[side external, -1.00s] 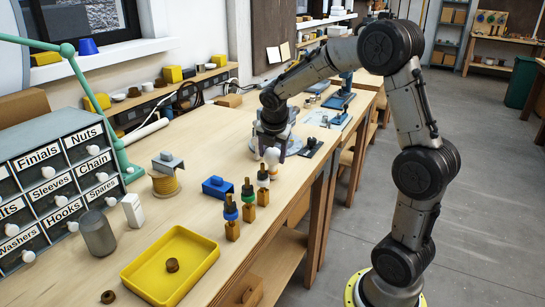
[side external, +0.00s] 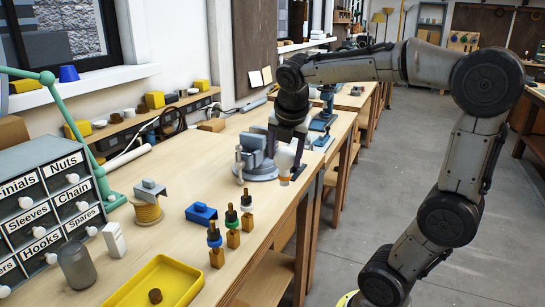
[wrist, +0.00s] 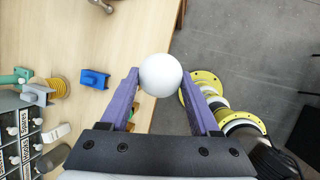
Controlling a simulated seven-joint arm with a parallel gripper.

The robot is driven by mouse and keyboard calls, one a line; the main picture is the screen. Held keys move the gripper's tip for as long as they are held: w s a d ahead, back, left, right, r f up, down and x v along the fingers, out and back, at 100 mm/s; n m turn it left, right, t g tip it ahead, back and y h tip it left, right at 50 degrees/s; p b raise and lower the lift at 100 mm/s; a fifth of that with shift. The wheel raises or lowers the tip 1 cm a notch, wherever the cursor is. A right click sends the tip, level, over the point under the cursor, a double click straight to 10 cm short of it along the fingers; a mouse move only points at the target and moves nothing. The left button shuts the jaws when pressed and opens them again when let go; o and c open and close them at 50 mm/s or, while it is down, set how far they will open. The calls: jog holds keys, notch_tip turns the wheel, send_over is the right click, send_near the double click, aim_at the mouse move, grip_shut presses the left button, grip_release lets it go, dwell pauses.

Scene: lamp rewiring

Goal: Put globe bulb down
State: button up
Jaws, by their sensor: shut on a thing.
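The white globe bulb (side external: 286,158) is between the purple fingers of my gripper (side external: 290,144). My gripper points down and is shut on the bulb near the bench's front edge, to the right of a grey-blue vise (side external: 254,158). An orange-brown part shows below the bulb in the side view. In the wrist view the round bulb (wrist: 160,75) sits between both fingers, with bench to its left and floor to its right. The bulb hides whatever lies right beneath it, and I cannot tell its height exactly.
Wooden posts with coloured collars (side external: 232,228) stand along the bench (side external: 180,230) front edge. A blue block (side external: 201,213), a yellow spool (side external: 147,213) and a yellow tray (side external: 185,273) are nearby. Labelled drawers (side external: 40,205) stand at left. Bare bench lies behind the posts.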

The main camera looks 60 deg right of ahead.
jog(key=shift+s+a+r, duration=0.25)
jog(key=shift+s, duration=0.2)
jog(key=w+a+r+n+t+y, duration=0.1)
jog(key=w+a+n, duration=0.2)
jog(key=w, duration=0.5)
jog(key=w+a+r+n+y, duration=0.1)
jog(key=w+a+n, duration=0.15)
jog(key=w, duration=0.55)
jog(key=w+a+f+n, duration=0.2)
jog(key=w+a+f, duration=0.2)
jog(key=w+a, duration=0.3)
jog(key=shift+t, duration=0.4)
jog(key=shift+s+a+f, duration=0.2)
jog(key=shift+a+f, duration=0.15)
jog(key=shift+f, duration=1.45)
jog(key=shift+s+a+f, duration=0.15)
jog(key=shift+a+f, duration=0.2)
jog(key=shift+f, duration=1.45)
jog(key=shift+s+a+f, duration=0.2)
jog(key=shift+a+f, duration=0.15)
jog(key=shift+f, duration=1.45)
jog(key=shift+f, duration=0.15)
jog(key=o, duration=1.3)
jog(key=shift+o, duration=0.2)
